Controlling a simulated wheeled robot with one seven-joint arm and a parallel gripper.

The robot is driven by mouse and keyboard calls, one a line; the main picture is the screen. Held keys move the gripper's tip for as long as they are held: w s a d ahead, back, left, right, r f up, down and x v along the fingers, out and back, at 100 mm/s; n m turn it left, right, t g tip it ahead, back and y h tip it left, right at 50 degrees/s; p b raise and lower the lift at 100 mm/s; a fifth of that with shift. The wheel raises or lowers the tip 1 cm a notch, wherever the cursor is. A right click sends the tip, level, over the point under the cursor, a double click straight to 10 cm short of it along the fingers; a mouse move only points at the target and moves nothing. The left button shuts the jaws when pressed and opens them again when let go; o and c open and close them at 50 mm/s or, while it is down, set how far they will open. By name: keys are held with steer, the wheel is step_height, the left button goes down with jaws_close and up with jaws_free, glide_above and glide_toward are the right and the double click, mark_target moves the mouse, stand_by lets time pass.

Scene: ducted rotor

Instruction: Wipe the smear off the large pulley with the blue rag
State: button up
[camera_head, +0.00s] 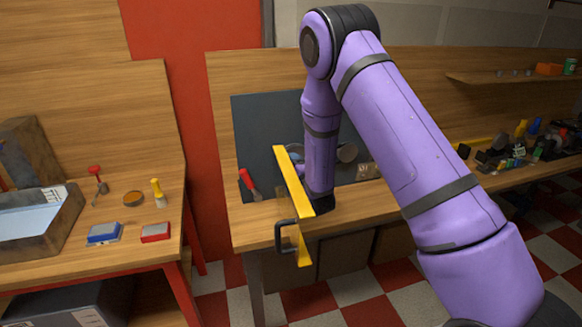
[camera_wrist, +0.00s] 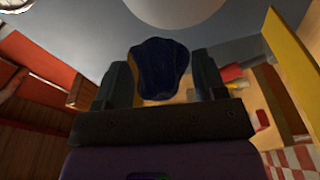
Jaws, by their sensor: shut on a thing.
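My gripper (camera_wrist: 161,82) is shut on the dark blue rag (camera_wrist: 162,62), which bulges out between the two fingers in the wrist view. A pale round surface (camera_wrist: 176,8) lies just beyond the rag at the top edge; it may be the large pulley, but only part of it shows. I cannot tell whether the rag touches it. No smear can be made out.
A yellow upright bar (camera_head: 294,185) with a black handle (camera_head: 284,236) stands at the bench front, close beside my arm; yellow also shows at right in the wrist view (camera_wrist: 290,62). A red-handled tool (camera_head: 249,183) lies left of it. The left bench (camera_head: 110,258) holds a tray and brushes.

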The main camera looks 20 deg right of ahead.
steer(key=s, duration=0.3)
stand_by(0.5)
steer(key=shift+d, duration=0.1)
stand_by(0.4)
